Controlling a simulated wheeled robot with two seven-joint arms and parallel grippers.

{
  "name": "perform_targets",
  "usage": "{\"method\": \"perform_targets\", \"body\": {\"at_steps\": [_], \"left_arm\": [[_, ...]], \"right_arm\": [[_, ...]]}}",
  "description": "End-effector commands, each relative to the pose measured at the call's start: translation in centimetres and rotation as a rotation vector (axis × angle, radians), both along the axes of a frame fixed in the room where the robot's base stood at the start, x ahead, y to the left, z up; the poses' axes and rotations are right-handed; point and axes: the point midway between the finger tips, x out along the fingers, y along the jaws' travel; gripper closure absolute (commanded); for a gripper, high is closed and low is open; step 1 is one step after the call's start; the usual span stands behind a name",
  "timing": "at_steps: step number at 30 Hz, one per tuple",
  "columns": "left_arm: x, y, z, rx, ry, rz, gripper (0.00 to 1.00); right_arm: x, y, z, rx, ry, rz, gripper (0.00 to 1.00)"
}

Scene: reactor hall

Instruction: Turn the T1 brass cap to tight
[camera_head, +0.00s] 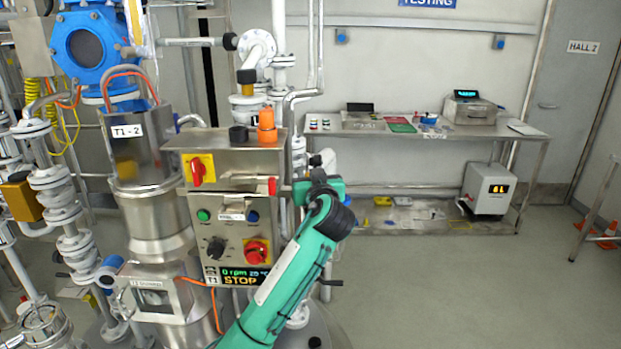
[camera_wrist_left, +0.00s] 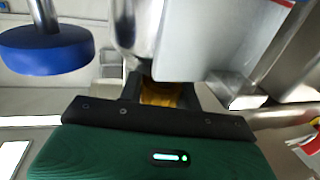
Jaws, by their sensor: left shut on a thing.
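The T1 brass cap (camera_wrist_left: 160,97) shows in the left wrist view as a small yellow-gold piece between my fingers, mostly hidden by the gripper. My left gripper (camera_wrist_left: 162,88) is shut on it. In the head view my left gripper (camera_head: 308,187) is at the right side of the steel control box (camera_head: 228,178), and its fingertips and the cap are hidden there. I cannot tell the cap's turn angle. My right gripper is not in view.
The control box carries a red emergency knob (camera_head: 257,251) and a display (camera_head: 240,277) reading STOP. A steel vessel labelled T1-2 (camera_head: 140,150) stands left. A blue round handle (camera_wrist_left: 45,50) is close in the wrist view. A steel table (camera_head: 400,130) stands behind; open floor lies right.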

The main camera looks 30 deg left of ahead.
Motion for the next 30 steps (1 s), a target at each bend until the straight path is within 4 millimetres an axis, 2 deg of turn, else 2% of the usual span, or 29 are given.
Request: {"method": "perform_targets", "body": {"at_steps": [13,14,17,26,30], "left_arm": [[0.02,-0.05,-0.02,-0.001,0.001,-0.013,0.89],[0.02,-0.05,-0.02,-0.001,0.001,-0.013,0.64],[0.02,-0.05,-0.02,-0.001,0.001,-0.012,0.45],[-0.06,-0.11,-0.06,-0.001,0.001,-0.012,0.45],[-0.93,-0.89,-0.28,-0.002,0.0,-0.014,0.45]], "right_arm": [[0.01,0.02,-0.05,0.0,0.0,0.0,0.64],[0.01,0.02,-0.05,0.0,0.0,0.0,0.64],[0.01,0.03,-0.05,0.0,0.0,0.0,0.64],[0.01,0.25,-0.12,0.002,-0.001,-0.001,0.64],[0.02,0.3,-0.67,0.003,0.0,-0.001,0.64]]}}
